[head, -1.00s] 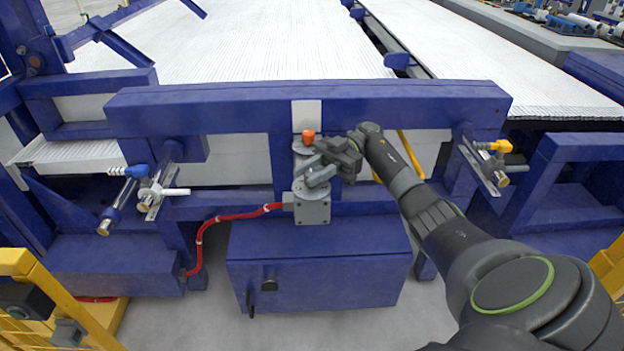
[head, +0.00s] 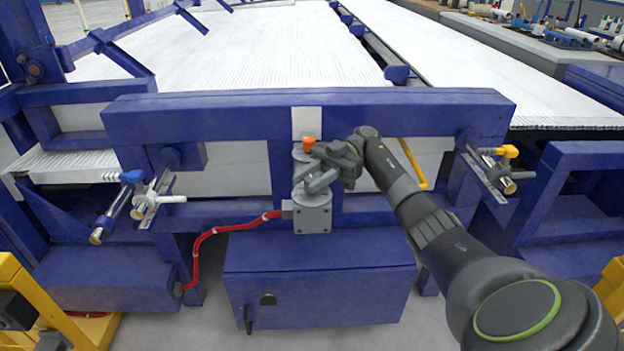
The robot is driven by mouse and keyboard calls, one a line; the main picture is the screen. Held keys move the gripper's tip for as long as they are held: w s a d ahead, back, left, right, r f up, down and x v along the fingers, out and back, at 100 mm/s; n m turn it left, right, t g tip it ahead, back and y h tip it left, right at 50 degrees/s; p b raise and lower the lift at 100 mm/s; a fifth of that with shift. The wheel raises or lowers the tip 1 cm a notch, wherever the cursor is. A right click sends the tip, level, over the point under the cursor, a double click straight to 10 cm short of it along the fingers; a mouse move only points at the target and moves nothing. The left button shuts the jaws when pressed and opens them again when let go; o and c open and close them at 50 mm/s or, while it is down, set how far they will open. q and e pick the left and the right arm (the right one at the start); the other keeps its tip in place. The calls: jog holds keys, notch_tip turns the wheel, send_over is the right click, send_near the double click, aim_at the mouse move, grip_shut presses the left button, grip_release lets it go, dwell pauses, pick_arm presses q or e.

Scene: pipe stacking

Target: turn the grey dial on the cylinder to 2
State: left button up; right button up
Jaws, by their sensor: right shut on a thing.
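The grey cylinder unit (head: 311,217) is mounted at the middle of the blue frame, with an orange knob (head: 309,143) near its top. My right gripper (head: 318,178) reaches in from the right and is shut at the grey dial on the cylinder. The gripper and its fingers cover most of the dial, so its numbers and pointer cannot be read. My left gripper is not in view.
A blue crossbeam (head: 220,119) runs behind and above the cylinder. A blue cabinet (head: 335,290) stands below it. A red cable (head: 205,240) runs from the unit to the left. Rods with blue (head: 132,176) and yellow (head: 508,151) fittings flank the frame.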

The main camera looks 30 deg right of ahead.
aim_at(312, 178)
jog(key=o, duration=1)
jog(key=shift+c, duration=0.2)
jog(key=shift+r, duration=0.5)
notch_tip(312, 178, up, 8)
jog(key=shift+f+p, duration=0.2)
jog(key=shift+p, duration=0.6)
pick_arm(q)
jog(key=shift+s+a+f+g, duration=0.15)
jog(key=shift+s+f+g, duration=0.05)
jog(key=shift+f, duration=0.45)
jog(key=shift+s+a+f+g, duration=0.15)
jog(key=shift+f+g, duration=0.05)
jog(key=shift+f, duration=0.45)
pick_arm(e)
jog(key=shift+r, duration=0.7)
